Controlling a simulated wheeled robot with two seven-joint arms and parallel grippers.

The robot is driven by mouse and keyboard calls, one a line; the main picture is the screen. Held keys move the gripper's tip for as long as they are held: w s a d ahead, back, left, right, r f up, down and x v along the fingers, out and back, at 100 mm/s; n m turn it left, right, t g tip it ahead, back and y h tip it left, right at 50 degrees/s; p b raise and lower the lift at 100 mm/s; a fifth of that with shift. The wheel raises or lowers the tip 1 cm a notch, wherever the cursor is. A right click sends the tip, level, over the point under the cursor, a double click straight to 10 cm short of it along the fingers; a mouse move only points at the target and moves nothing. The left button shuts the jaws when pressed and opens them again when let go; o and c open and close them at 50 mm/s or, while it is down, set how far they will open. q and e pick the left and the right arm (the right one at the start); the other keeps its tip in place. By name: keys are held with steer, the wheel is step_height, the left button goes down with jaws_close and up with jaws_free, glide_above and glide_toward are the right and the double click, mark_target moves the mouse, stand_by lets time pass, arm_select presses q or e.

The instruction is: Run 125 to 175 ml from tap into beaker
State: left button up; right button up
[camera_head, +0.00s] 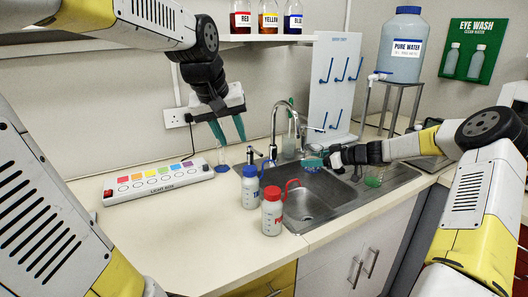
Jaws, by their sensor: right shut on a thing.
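The curved metal tap (285,108) rises behind the sink (330,190). My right gripper (313,157) reaches in from the right and is over the sink, just below the tap's spout. It is shut on a small clear-and-blue vessel (312,164), which looks like the beaker. The fingers hide much of it, and I cannot tell its water level or whether water is running. My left gripper (232,143) points down over the counter left of the sink, fingers apart and empty. A small glass piece with a blue base (221,165) stands just below its left finger.
Wash bottles with blue (250,187) and red caps (272,211) stand at the sink's front left. A green-tinted glass (374,176) is on the drainboard. A pegboard (338,85) and pure-water tank (402,45) stand behind.

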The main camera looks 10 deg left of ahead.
arm_select(q)
steer(key=w+f+n+y, duration=0.1)
steer(key=w+f+n, duration=0.15)
steer(key=w, duration=1.15)
steer(key=n+y, duration=0.1)
steer(key=n, duration=0.2)
glide_toward(259, 153)
steer(key=shift+g, duration=0.4)
steer(key=x, duration=0.4)
steer(key=w+x, duration=0.1)
steer(key=x, duration=0.4)
steer(key=shift+r, duration=0.25)
jaws_close()
